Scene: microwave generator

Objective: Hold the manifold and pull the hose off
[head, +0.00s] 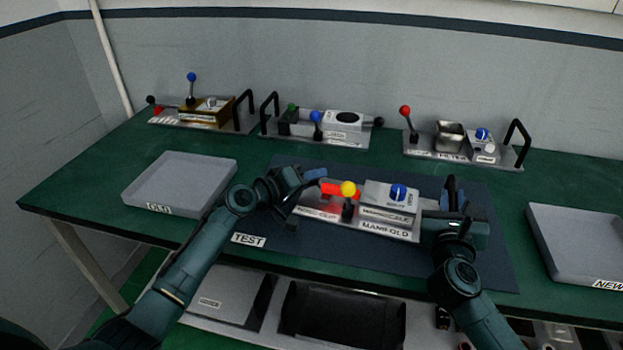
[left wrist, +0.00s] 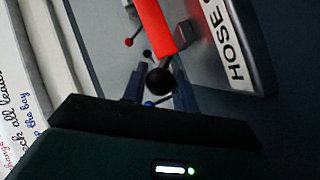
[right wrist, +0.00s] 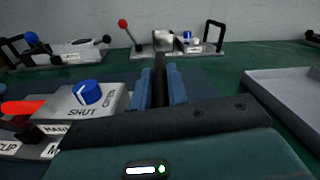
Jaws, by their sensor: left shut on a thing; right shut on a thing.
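The manifold (head: 390,232) is a grey plate unit on the dark mat, with a block bearing a blue knob (head: 398,192) and a yellow-topped lever (head: 348,189). The red hose (head: 330,189) lies at its left side; it also shows in the left wrist view (left wrist: 152,25) with a black ball (left wrist: 160,81) at its end. My left gripper (head: 312,183) is shut at that black ball end. My right gripper (head: 452,196) is shut on the black handle (right wrist: 160,72) at the manifold's right end.
Three similar units stand along the back: a brass-coloured one (head: 205,110), a middle one (head: 343,121) and a right one (head: 449,136). A grey OLD tray (head: 160,208) is at left and a NEW tray (head: 575,268) at right. The dark TEST mat (head: 300,250) is clear in front.

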